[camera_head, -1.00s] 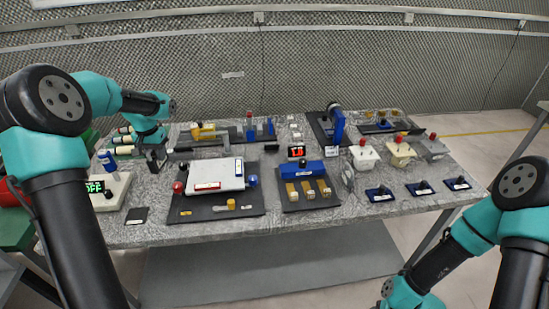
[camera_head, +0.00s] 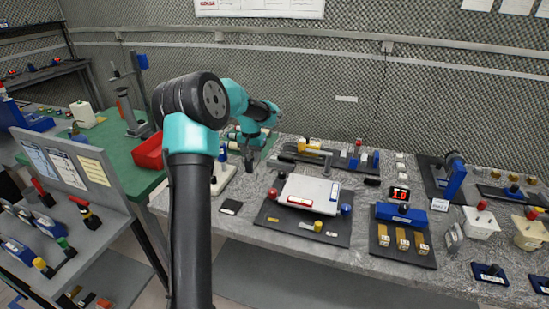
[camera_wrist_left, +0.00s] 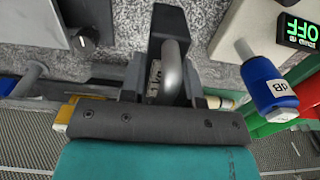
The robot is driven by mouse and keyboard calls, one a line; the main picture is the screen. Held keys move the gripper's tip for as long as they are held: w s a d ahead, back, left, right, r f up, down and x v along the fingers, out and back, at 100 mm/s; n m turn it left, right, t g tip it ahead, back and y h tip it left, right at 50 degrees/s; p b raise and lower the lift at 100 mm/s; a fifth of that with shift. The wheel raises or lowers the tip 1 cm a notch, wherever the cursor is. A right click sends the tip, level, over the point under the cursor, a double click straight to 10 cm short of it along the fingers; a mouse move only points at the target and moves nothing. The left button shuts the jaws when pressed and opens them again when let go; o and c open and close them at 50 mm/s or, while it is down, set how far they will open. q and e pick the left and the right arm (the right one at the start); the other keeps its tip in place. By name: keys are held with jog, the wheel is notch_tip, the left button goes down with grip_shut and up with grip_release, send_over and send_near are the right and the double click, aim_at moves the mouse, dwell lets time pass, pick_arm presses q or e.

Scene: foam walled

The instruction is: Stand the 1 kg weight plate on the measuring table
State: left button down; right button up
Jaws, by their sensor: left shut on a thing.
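My left gripper (camera_head: 249,165) is low over the left part of the table, behind a small dark pad (camera_head: 230,207). In the left wrist view it is shut on a grey metal piece (camera_wrist_left: 173,62) with a rounded, loop-like edge. A partly hidden label seems to read 1 kg, so I take it for the weight plate. Its lower part is hidden between the fingers. In the head view the held piece is too small to make out. A white flat platform (camera_head: 308,188) with level vials, probably the measuring table, lies right of the gripper. My right gripper is out of view.
A blue-handled device with an OFF display (camera_wrist_left: 298,32) is close to the left gripper. A red display (camera_head: 400,194) and a board with wooden blocks (camera_head: 402,240) stand right of the platform. A green bench with a red bin (camera_head: 149,152) is at the left.

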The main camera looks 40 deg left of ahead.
aim_at(253, 166)
pick_arm(q)
jog(key=shift+f, duration=2.5)
jog(key=shift+f, duration=0.1)
jog(key=shift+f, duration=1.8)
jog(key=shift+f, duration=0.15)
jog(key=c, duration=0.8)
grip_release()
jog(key=shift+c, duration=0.2)
notch_tip(253, 166, up, 12)
jog(key=shift+r, duration=0.1)
